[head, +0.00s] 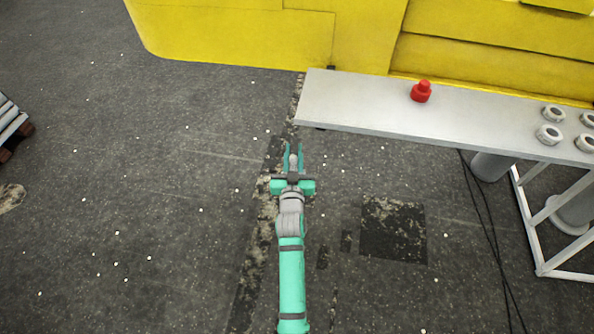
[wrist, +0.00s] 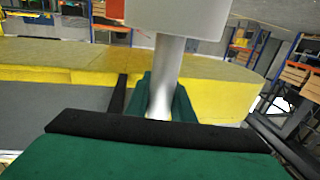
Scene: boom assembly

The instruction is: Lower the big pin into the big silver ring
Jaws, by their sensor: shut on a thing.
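My gripper (head: 293,158) is out over the dark floor, in front of the left end of the grey table. Its green fingers are shut on a grey pin (head: 293,165). In the wrist view the pin (wrist: 166,70) shows as a smooth silver shaft between the fingers, with a wide pale grey block at the top edge of the picture. Several silver rings sit at the right end of the table, one of them at the front left of the group (head: 548,134). I cannot tell which is the big ring. The held pin is well left of them, apart from the table.
The long grey table (head: 350,97) has a red knob-like piece (head: 421,92) near its middle. A large yellow structure (head: 230,35) stands behind it. A white frame (head: 540,265) and dark cables are at the right.

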